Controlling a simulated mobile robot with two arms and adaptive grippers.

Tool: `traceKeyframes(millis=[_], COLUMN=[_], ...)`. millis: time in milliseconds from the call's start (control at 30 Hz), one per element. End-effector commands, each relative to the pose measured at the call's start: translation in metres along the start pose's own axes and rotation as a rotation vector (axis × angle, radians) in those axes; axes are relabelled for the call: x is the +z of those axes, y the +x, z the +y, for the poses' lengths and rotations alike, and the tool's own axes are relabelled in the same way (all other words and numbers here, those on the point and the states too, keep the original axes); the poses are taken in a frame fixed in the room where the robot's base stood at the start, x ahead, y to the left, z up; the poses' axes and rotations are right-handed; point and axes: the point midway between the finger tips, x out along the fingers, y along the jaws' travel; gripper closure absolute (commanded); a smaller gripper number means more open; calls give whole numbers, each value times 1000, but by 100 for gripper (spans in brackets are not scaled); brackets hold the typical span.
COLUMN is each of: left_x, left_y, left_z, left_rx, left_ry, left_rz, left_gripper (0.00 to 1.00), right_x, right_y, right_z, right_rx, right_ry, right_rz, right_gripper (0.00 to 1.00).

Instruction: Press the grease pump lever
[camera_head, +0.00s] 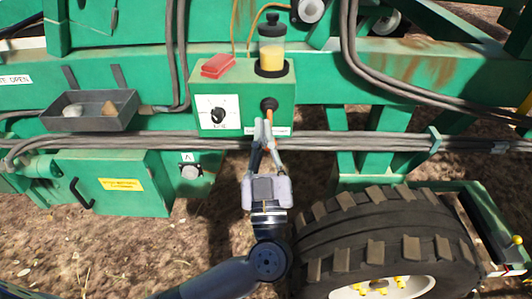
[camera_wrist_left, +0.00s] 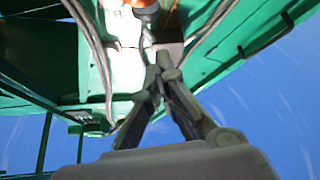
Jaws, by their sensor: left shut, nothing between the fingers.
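The grease pump lever (camera_head: 269,105) is a short dark knob with an orange shaft on the front of the green pump box (camera_head: 280,88). Above it stands the clear reservoir (camera_head: 271,52) with yellow grease and a black cap. My left gripper (camera_head: 264,127) is shut and empty, with its fingertips just below the lever in the head view. It also shows shut in the left wrist view (camera_wrist_left: 164,62), where an orange and dark part is above the tips. I cannot tell whether the tips touch the lever. My right gripper is not in view.
A rotary switch (camera_head: 218,114) on a white plate and a red cover (camera_head: 218,65) are left of the lever. Grey hoses (camera_head: 350,141) run across below the box. A tray (camera_head: 90,111) is at left, a large tyre (camera_head: 385,240) at lower right.

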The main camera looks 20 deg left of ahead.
Motion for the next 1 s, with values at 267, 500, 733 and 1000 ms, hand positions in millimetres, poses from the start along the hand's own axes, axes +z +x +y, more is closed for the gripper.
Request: traceKeyframes(millis=[267, 500, 733, 1000], left_x=[32, 38, 38, 48], left_y=[-6, -9, -10, -17], left_z=[0, 0, 0, -3], left_rx=[1, 0, 0, 8], left_ry=[2, -1, -1, -1], left_rz=[0, 0, 1, 45], left_gripper=[100, 100, 100, 100], right_x=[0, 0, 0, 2], right_y=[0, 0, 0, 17], right_z=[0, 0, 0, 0], right_rx=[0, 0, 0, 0], right_ry=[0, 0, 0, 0], right_rz=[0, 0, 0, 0], right_gripper=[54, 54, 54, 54])
